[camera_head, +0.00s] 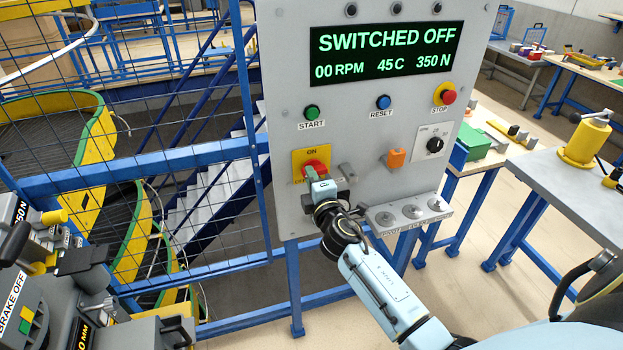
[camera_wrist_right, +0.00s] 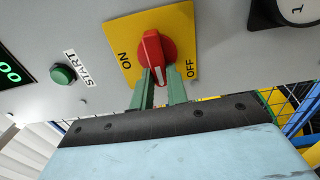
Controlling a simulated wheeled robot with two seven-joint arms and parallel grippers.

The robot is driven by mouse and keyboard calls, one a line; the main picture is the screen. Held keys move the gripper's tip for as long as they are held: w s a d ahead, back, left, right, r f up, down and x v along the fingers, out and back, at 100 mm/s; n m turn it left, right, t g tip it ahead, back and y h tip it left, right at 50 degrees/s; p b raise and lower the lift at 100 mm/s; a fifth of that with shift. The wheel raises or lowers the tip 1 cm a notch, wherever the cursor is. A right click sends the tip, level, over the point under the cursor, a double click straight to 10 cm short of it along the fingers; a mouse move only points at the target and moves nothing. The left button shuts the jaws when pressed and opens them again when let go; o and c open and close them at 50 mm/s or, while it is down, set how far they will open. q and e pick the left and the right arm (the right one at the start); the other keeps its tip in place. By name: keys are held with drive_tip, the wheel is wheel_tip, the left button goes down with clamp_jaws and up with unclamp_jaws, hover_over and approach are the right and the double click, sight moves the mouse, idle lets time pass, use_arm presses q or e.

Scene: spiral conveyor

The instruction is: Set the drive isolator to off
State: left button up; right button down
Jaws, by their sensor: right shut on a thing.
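The drive isolator is a red rotary knob (camera_head: 315,166) on a yellow plate (camera_head: 299,158), low on the left of the grey control panel (camera_head: 350,120). The right wrist view shows the red knob (camera_wrist_right: 153,48) up close, with ON printed to its left and OFF to its right. Its white mark points down and slightly right there, between the two words. My right gripper (camera_head: 311,174) is shut on the knob, its green fingers (camera_wrist_right: 160,88) on either side of the handle's lower end. The display (camera_head: 386,52) reads SWITCHED OFF and 00 RPM. My left gripper is not in view.
A green START button (camera_head: 312,112), blue RESET button (camera_head: 383,102) and red STOP button (camera_head: 448,97) sit above the isolator. An orange part (camera_head: 396,158) is to its right. A small shelf (camera_head: 410,214) juts out below. Blue mesh fencing (camera_head: 190,155) stands left of the panel.

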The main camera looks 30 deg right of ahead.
drive_tip(key=c, duration=1.4)
unclamp_jaws()
drive_tip(key=b+v, duration=0.1)
drive_tip(key=v, duration=1.2)
drive_tip(key=shift+s, duration=0.25)
drive_tip(key=shift+f, duration=0.1)
